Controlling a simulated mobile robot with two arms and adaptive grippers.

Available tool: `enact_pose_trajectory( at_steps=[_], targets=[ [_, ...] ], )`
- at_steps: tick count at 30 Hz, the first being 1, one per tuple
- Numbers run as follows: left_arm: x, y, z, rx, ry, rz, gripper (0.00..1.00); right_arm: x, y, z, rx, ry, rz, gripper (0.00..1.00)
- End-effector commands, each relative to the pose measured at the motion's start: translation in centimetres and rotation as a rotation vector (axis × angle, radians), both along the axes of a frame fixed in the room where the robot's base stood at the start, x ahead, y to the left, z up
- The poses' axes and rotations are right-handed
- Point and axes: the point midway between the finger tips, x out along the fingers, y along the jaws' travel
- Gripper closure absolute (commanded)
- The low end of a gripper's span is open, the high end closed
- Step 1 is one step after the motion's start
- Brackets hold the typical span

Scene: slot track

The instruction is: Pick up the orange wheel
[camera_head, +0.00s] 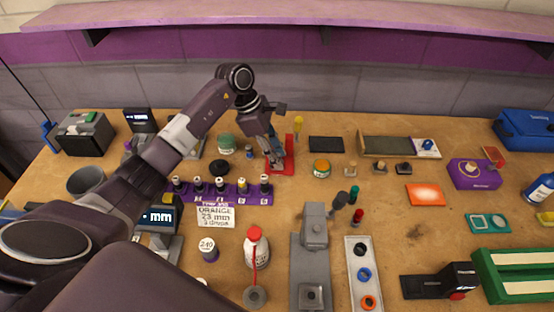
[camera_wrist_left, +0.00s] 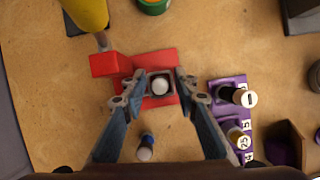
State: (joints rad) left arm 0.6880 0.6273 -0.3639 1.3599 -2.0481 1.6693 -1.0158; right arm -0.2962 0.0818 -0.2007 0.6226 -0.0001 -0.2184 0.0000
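The orange wheel (camera_head: 369,302) lies at the near end of a pale grey tray (camera_head: 351,290) in the head view, low and right of centre. A blue wheel (camera_head: 364,274) and a dark wheel (camera_head: 360,249) lie behind it. My left gripper (camera_head: 275,158) is far from it, over a red base at the back middle. In the left wrist view its fingers (camera_wrist_left: 161,76) are apart, on either side of a small white-topped piece (camera_wrist_left: 160,85) on the red base (camera_wrist_left: 156,63). I cannot tell whether they touch it. My right gripper is not in view.
A grey device (camera_head: 313,236) stands left of the tray, and a black device (camera_head: 440,281) lies right of it. A purple rack (camera_head: 228,197) with several dark-topped pieces stands left of centre. A card (camera_head: 216,216) seems to read "ORANGE 23 mm".

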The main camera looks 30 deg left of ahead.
Motion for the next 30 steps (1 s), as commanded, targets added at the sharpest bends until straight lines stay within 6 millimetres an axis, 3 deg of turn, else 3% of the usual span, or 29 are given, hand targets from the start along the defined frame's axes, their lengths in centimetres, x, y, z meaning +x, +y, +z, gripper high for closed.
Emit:
enact_pose_trajectory(
  at_steps=[7,20,26,30],
  targets=[
    [0.0,0.0,0.1,0.000,0.000,0.000,1.00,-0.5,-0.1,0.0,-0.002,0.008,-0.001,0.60],
    [0.1,0.1,0.7,0.001,-0.003,0.000,1.00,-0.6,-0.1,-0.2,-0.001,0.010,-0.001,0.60],
    [0.1,0.1,3.2,0.003,-0.005,0.000,1.00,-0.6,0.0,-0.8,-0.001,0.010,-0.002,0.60],
    [0.2,0.1,6.7,0.003,-0.009,0.000,1.00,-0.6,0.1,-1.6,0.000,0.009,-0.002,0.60]
  ],
)
